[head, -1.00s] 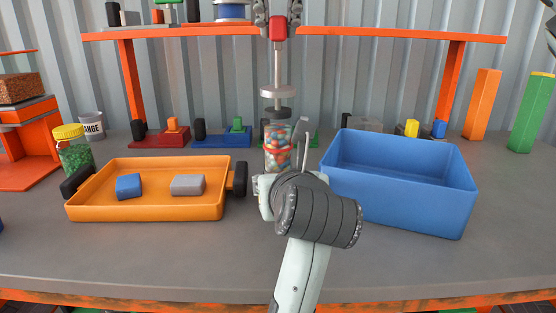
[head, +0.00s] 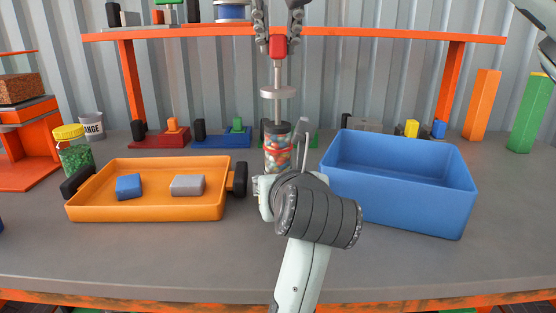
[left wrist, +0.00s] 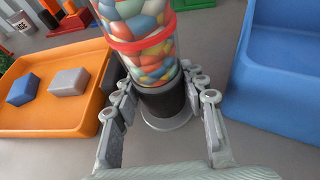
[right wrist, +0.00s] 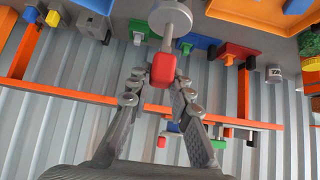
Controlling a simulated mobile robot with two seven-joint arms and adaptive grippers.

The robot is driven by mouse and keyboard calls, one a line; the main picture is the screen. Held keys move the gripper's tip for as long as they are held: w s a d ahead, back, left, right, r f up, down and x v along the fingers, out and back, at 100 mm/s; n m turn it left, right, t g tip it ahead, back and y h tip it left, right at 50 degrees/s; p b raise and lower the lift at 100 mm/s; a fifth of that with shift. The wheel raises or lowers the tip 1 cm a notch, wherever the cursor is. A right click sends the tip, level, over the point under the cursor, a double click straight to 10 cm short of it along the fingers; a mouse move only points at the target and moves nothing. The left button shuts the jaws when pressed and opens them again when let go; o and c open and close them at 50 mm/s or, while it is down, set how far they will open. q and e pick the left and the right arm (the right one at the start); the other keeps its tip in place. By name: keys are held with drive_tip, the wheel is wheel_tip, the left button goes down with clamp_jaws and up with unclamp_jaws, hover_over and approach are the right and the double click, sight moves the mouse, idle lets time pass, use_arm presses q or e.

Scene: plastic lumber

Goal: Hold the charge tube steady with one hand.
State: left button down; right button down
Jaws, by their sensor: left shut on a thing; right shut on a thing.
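The charge tube (head: 277,157) is clear, filled with coloured pellets, with a red band, and stands upright on the table between tray and bin. My left gripper (left wrist: 161,88) is shut on its lower part, just above the black base (left wrist: 163,103); in the head view my left arm hides that part. A plunger with a red handle (head: 279,46), a grey disc (head: 278,92) and a dark head (head: 277,127) stands above the tube, its head at the tube's mouth. My right gripper (right wrist: 158,80) is shut on the red handle (right wrist: 163,70), from above.
An orange tray (head: 150,212) with a blue and a grey block lies left of the tube. A blue bin (head: 400,205) stands close on the right. An orange shelf (head: 390,35) spans behind. A green-filled jar (head: 75,155) stands far left. The front table is clear.

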drive_tip(key=shift+f, duration=0.75)
drive_tip(key=shift+r, duration=1.15)
drive_tip(key=shift+f, duration=0.1)
drive_tip(key=shift+f, duration=1.25)
drive_tip(key=shift+r, duration=0.1)
